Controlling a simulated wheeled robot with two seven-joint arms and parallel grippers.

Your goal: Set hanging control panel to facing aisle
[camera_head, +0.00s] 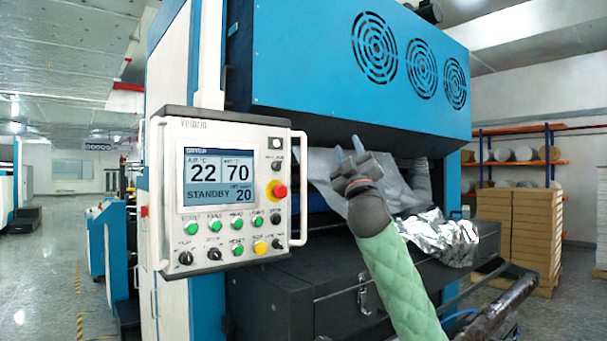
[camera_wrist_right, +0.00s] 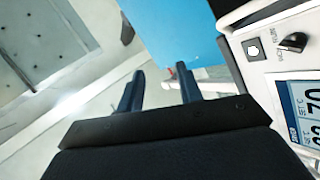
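The hanging control panel (camera_head: 233,190) is a white box on a white vertical post (camera_head: 209,60), with a screen, green buttons, a red emergency knob and white side handles. Its front faces toward me, turned slightly to the left. My right gripper (camera_head: 347,150) is to the right of the panel, apart from its right handle (camera_head: 299,188), with fingers pointing up. In the right wrist view the gripper (camera_wrist_right: 160,90) has its fingers spread with nothing between them. The panel's edge (camera_wrist_right: 262,75) shows there at the right. My left gripper is not in view.
A large blue machine (camera_head: 330,60) with round vents stands behind the panel. Crumpled silver film (camera_head: 440,235) lies on a dark cabinet (camera_head: 290,295) behind my right arm. Stacked boxes (camera_head: 535,225) and a shelf stand at the right. The aisle floor (camera_head: 45,290) at the left is clear.

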